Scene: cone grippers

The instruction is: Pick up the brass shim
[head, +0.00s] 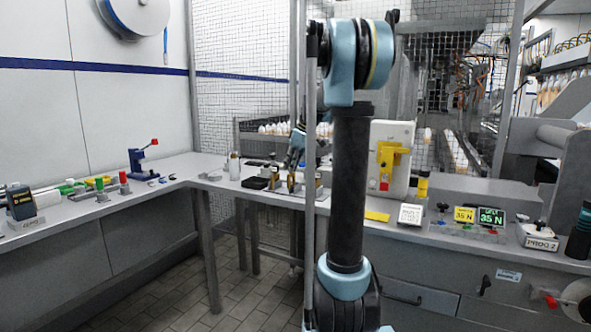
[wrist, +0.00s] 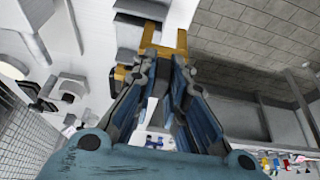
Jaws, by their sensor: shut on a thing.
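The brass shim (wrist: 166,50) is a yellow U-shaped piece in the wrist view, its two prongs pointing away from me. My gripper (wrist: 164,60) is shut on its closed end. In the head view my gripper (head: 296,148) is small, above the corner of the bench, partly hidden by my arm. The shim cannot be made out in the head view.
Below my gripper, the grey bench (head: 215,163) carries a black tray (head: 255,183), a bottle (head: 234,166) and small holders. A blue press (head: 138,162) stands left. A white box with a yellow bracket (head: 390,160) stands right of my arm. Wire mesh rises behind.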

